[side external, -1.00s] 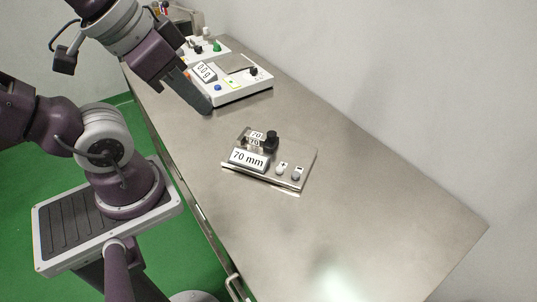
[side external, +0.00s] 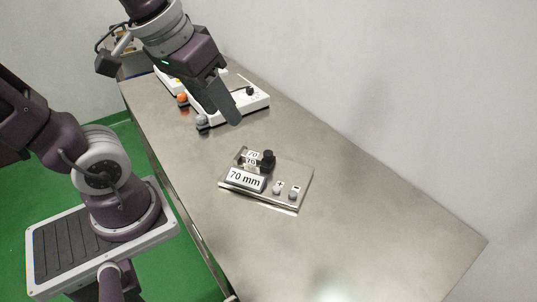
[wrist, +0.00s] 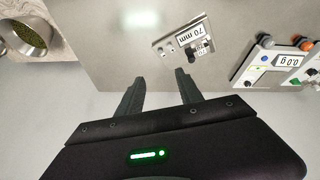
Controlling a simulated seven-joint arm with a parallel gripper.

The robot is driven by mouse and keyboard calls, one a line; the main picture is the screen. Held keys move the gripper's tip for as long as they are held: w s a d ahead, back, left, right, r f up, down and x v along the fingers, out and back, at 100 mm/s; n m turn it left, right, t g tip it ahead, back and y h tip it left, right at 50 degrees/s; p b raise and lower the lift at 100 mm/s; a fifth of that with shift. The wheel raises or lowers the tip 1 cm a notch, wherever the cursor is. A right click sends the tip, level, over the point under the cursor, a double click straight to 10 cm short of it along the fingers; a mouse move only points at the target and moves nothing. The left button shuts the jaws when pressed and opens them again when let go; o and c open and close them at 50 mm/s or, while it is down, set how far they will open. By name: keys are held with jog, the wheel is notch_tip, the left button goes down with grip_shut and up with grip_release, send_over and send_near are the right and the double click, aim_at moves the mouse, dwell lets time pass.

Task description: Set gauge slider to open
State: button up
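The gauge (side external: 300,176) is a flat metal plate on the steel table, with a "70 mm" display, a plus button (side external: 278,187) and a minus button (side external: 293,192). Its black slider knob (side external: 268,158) stands at the back beside a small scale marked 70. In the wrist view the gauge (wrist: 163,46) appears upside down beyond the fingertips, with the dark knob (wrist: 190,53) showing. My gripper (side external: 236,120) is in the air above and behind the gauge, apart from it. In the wrist view my gripper (wrist: 155,86) has its two fingers spread with nothing between them.
A white scale (side external: 262,101) reading 0.0 g stands behind the gauge; it also shows at the right of the wrist view (wrist: 275,75). Small knobbed items (side external: 202,124) stand beside it. A round metal bowl (wrist: 28,35) shows at the wrist view's left. The table's front right is bare.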

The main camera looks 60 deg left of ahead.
jog(key=w+a+f+n+g, duration=0.1)
jog(key=w+a+f+n, duration=0.15)
jog(key=w, duration=0.25)
jog(key=w+a+f+n+g, duration=0.1)
jog(key=w+a+f+n, duration=0.15)
jog(key=w, duration=0.25)
jog(key=n+g, duration=0.3)
jog(key=n, duration=0.6)
send_over(269, 153)
jog(key=f, duration=1.6)
jog(key=shift+s+d, duration=0.1)
jog(key=shift+d, duration=0.15)
jog(key=shift+n, duration=0.3)
jog(key=f, duration=0.8)
jog(key=shift+a+f, duration=0.3)
jog(key=shift+f, duration=0.05)
grip_shut()
jog(key=shift+r, duration=0.1)
